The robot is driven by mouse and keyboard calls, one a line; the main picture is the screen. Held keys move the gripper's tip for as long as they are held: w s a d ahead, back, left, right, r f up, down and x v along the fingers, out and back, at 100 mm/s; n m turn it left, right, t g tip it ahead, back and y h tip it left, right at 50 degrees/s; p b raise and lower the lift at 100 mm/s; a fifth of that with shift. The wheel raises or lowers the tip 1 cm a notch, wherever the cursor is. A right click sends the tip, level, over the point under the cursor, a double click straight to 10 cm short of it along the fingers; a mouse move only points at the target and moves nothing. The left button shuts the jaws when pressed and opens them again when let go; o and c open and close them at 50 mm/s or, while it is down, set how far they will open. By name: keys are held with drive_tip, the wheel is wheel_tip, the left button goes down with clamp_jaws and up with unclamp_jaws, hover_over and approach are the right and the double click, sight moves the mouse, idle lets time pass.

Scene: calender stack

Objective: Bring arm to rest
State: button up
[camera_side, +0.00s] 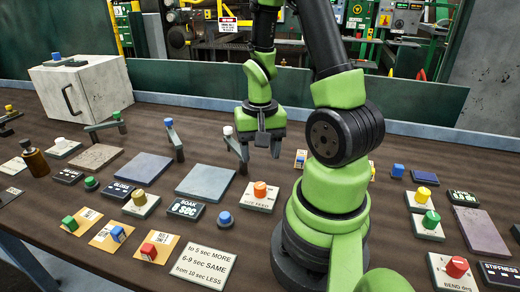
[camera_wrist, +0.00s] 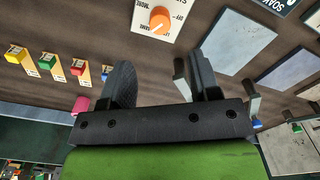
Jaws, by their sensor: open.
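My green and black arm stands on the table at the right of centre in the side view. My gripper (camera_side: 261,154) hangs down above the rear part of the table, left of my base. Its two black fingers are apart with nothing between them. The wrist view also shows my gripper (camera_wrist: 163,78) open and empty above the brown table (camera_wrist: 150,65). In that view an orange knob (camera_wrist: 159,20) on a white plate lies beyond the fingertips.
A white box with a handle (camera_side: 80,100) stands at the back left. Grey pads (camera_side: 205,182), levers (camera_side: 174,140), coloured blocks (camera_side: 149,251) on cards and a timing sign (camera_side: 205,262) cover much of the table. A blue button (camera_side: 225,219) sits near the front middle.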

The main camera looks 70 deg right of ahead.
drive_tip(key=w+a+r+n+t, duration=0.4)
drive_tip(key=a+r, duration=0.4)
drive_tip(key=r, duration=0.4)
drive_tip(key=s+a+r+n+t+y, duration=0.2)
drive_tip(key=s+a+r+n+t, duration=0.1)
drive_tip(key=a+r, duration=0.4)
drive_tip(key=shift+s+a+r+n, duration=0.2)
drive_tip(key=shift+s+n, duration=0.4)
drive_tip(key=shift+s, duration=0.25)
